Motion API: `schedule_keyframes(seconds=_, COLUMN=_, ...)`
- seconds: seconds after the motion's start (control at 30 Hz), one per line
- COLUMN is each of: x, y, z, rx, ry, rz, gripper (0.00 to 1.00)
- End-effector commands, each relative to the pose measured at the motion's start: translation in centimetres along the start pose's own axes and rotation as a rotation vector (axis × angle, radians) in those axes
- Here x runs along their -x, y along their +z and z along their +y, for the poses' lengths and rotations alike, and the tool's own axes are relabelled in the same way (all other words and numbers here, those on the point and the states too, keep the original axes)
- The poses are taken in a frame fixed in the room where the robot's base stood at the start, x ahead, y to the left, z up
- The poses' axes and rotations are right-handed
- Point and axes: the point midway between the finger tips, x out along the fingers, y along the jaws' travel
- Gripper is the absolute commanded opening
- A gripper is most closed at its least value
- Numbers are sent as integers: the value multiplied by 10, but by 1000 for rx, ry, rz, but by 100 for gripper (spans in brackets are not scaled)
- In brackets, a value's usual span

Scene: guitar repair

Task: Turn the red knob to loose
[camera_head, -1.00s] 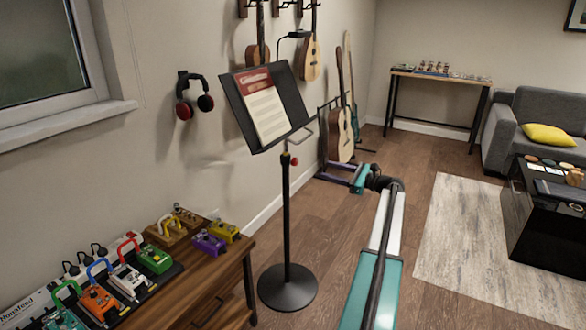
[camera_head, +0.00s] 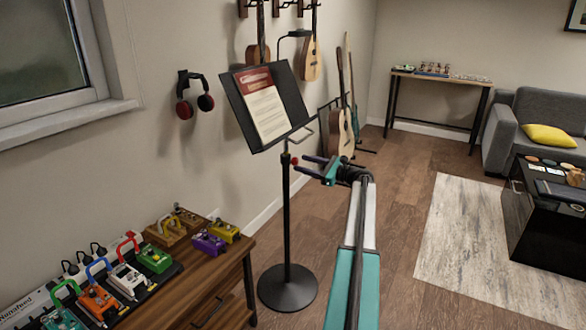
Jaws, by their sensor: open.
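The small red knob (camera_head: 294,160) sits on the upper part of the black music stand's pole (camera_head: 286,220), just under the tilted desk. The stand (camera_head: 288,288) is upright on its round base. Its desk (camera_head: 292,95) holds a sheet with a red heading (camera_head: 262,108). My gripper (camera_head: 304,164) is open, with its two dark fingers pointing left toward the knob. The fingertips are close to the knob; I cannot tell whether they touch it or lie on either side of it.
A wooden table with several coloured pedals (camera_head: 155,258) stands at the lower left. Guitars (camera_head: 341,130) stand behind my gripper by the wall, and headphones (camera_head: 195,95) hang on the wall. The floor right of the stand is clear up to the rug (camera_head: 470,240).

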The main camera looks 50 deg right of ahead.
Motion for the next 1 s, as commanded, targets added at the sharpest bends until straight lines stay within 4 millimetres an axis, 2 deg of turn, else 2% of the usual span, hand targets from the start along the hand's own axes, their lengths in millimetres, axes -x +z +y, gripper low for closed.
schedule_keyframes(seconds=0.2, x=-20, y=0, z=0, rx=0, ry=1, rz=0, gripper=48)
schedule_keyframes(seconds=0.57, x=-23, y=0, z=0, rx=0, ry=-1, rz=0, gripper=48)
schedule_keyframes(seconds=0.6, x=-23, y=0, z=0, rx=0, ry=-1, rz=0, gripper=46)
schedule_keyframes(seconds=0.67, x=-23, y=0, z=0, rx=0, ry=-1, rz=0, gripper=36)
schedule_keyframes(seconds=0.83, x=-23, y=0, z=0, rx=0, ry=0, rz=0, gripper=7)
schedule_keyframes(seconds=0.87, x=-23, y=0, z=0, rx=0, ry=0, rz=0, gripper=6)
schedule_keyframes(seconds=0.9, x=-32, y=14, z=51, rx=-1, ry=6, rz=-1, gripper=12)
schedule_keyframes(seconds=0.93, x=-31, y=9, z=34, rx=0, ry=8, rz=-1, gripper=24)
schedule_keyframes(seconds=0.97, x=-31, y=7, z=26, rx=1, ry=9, rz=-1, gripper=31)
schedule_keyframes(seconds=1.0, x=-31, y=5, z=20, rx=3, ry=12, rz=-2, gripper=23)
